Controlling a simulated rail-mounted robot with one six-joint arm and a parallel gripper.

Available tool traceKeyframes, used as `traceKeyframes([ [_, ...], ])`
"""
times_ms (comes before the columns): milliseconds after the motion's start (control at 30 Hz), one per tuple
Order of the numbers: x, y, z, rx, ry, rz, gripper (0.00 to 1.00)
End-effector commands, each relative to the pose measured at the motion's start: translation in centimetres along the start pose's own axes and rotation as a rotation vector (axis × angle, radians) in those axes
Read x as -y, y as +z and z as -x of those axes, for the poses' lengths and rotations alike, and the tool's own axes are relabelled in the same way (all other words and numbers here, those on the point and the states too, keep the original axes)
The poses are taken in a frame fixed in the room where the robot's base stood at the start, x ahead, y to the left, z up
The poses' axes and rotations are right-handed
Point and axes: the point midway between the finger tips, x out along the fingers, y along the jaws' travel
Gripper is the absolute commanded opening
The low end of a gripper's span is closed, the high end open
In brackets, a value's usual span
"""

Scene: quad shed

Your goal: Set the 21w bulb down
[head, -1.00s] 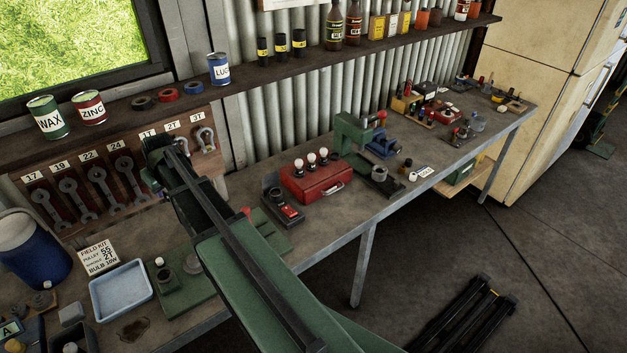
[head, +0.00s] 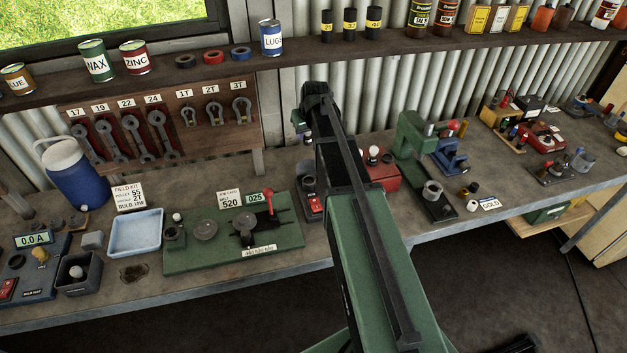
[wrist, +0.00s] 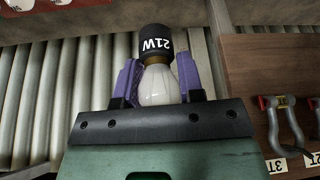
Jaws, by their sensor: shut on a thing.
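The 21w bulb (wrist: 158,84) shows in the wrist view, with white glass and a black base marked 21W. My gripper (wrist: 157,78) is shut on it, with one purple finger on each side of the glass. In the head view my arm reaches toward the corrugated wall, and its own links hide the gripper's fingers and the bulb. A red box (head: 388,178) with white bulbs on top stands on the bench, partly behind my arm.
A green board (head: 285,235) with fittings, a blue tray (head: 135,250) and a bulb test unit (head: 35,265) stand on the bench at left. The spanner rack (head: 90,100) hangs on the wall; it also shows in the wrist view (wrist: 255,65). A shelf (head: 300,55) runs above.

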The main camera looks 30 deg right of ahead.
Motion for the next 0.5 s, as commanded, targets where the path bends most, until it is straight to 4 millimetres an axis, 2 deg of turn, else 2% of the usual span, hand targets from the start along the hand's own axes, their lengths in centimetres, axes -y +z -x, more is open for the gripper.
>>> traceKeyframes([
  [33,0.0,1.2,-2.9,0.0,0.0,0.0,0.12],
  [300,0.0,4.7,-11.3,0.0,0.0,0.0,0.12],
  [400,0.0,5.3,-12.8,0.0,0.0,0.0,0.12],
  [500,0.0,5.3,-12.8,0.0,0.0,0.0,0.12],
])
